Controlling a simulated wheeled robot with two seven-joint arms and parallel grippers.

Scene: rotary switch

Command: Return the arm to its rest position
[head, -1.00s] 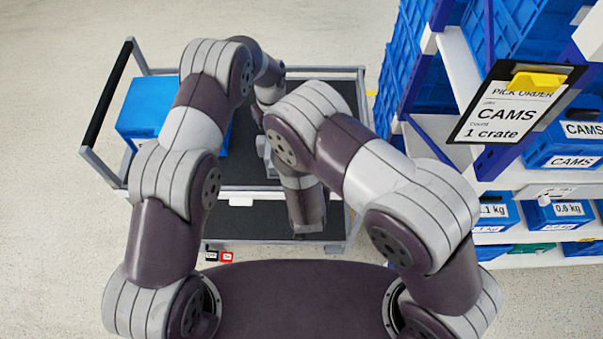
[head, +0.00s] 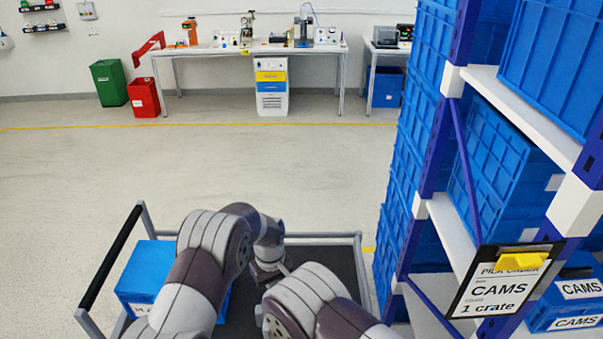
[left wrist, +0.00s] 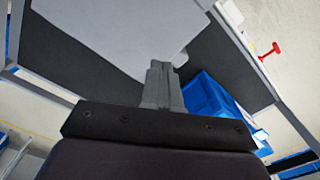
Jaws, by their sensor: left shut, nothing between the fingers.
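My left gripper (left wrist: 160,85) is shut and empty in the left wrist view, with its grey fingers together above the cart's dark deck. In the head view my left arm (head: 215,245) is bent over the cart, and its wrist end (head: 268,262) is partly hidden. My right arm (head: 310,300) shows only at the bottom edge. My right gripper is out of view. No rotary switch can be made out.
The cart (head: 345,237) stands in front of me, with a blue crate (head: 150,270) at its left. A shelf rack (head: 440,210) of blue crates with a CAMS clipboard (head: 503,290) rises close on the right. Open floor (head: 190,160) extends to a workbench (head: 245,53).

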